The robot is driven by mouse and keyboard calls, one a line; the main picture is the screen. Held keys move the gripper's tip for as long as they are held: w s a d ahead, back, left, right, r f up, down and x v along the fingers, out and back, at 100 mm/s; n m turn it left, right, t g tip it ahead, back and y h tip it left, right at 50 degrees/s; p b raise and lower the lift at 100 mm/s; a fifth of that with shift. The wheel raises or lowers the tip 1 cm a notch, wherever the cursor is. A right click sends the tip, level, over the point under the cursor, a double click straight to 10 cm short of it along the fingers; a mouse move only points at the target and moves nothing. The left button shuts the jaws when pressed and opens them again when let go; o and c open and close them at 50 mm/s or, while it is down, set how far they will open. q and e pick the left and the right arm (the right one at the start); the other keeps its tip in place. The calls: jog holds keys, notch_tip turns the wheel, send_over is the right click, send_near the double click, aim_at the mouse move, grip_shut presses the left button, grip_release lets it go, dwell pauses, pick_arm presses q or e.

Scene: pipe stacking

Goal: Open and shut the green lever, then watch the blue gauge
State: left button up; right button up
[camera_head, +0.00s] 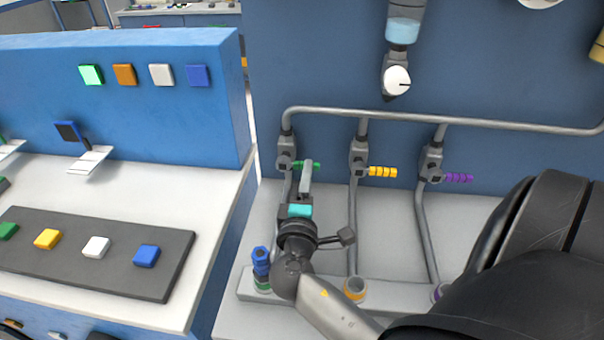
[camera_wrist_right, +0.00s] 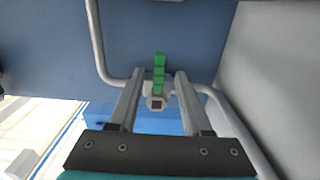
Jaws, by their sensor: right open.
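The green lever (camera_head: 315,166) sticks out to the right from the leftmost grey valve (camera_head: 285,160) on the blue wall, partly hidden by my right gripper (camera_head: 306,176). In the right wrist view the green lever (camera_wrist_right: 159,70) shows between the two spread fingers of my right gripper (camera_wrist_right: 160,78), with clear gaps on both sides. A round white dial with a dark needle (camera_head: 397,80) hangs on the wall below a clear cylinder of light-blue liquid (camera_head: 403,30). I cannot tell whether this is the blue gauge. My left gripper is not in view.
Valves with a yellow lever (camera_head: 382,172) and a purple lever (camera_head: 459,178) stand to the right under a grey horizontal pipe (camera_head: 450,122). A blue fitting (camera_head: 261,260) stands at the front left. A white bench with a dark button panel (camera_head: 100,272) lies left.

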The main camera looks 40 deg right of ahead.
jog(key=v, duration=1.1)
jog(key=shift+r, duration=0.1)
